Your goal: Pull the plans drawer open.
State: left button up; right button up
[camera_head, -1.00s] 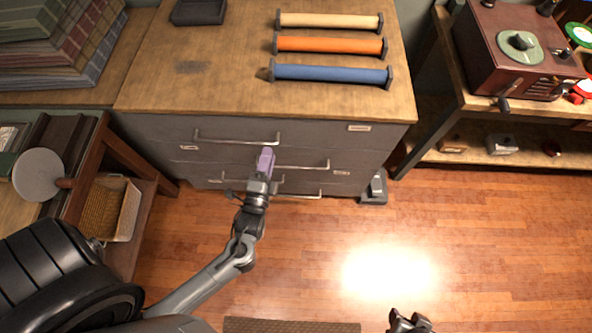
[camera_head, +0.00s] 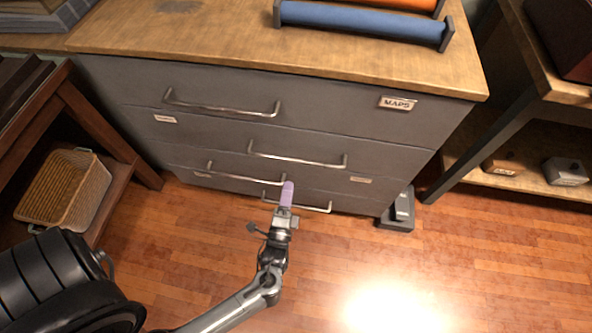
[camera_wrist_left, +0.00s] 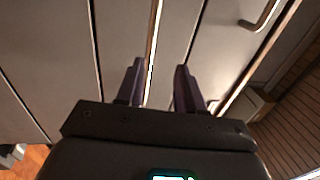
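The grey drawer cabinet (camera_head: 330,120) has several drawers with metal bar handles. The top drawer's label (camera_head: 398,103) reads MAPS. The other labels are too small to read, so I cannot tell which is the plans drawer. My left gripper (camera_head: 288,186) is in front of the lower drawers, its purple fingers overlapping the right end of the third handle (camera_head: 240,175) and near the lowest handle (camera_head: 322,208). In the left wrist view, its fingers (camera_wrist_left: 159,80) are apart, with a bright strip between them. I cannot tell whether that is a handle or an edge. My right gripper is out of view.
Rolls, one blue (camera_head: 360,20), lie on the cabinet top. A wicker basket (camera_head: 65,190) sits on a low shelf at left. A grey object (camera_head: 402,208) stands on the floor by the cabinet's right corner. The wooden floor in front is clear.

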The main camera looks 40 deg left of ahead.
aim_at(296, 161)
pick_arm(q)
jog(key=shift+f+b+x, duration=0.25)
jog(key=shift+b+x, duration=0.65)
jog(key=shift+x, duration=0.9)
jog(key=shift+f+b+x, duration=0.25)
jog(key=shift+b+x, duration=0.6)
jog(key=shift+x, duration=0.95)
jog(key=shift+f+b+x, duration=0.25)
jog(key=shift+b+x, duration=0.65)
jog(key=shift+x, duration=0.9)
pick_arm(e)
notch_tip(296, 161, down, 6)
pick_arm(q)
jog(key=shift+w, duration=0.15)
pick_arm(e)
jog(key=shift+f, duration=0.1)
pick_arm(q)
grip_shut()
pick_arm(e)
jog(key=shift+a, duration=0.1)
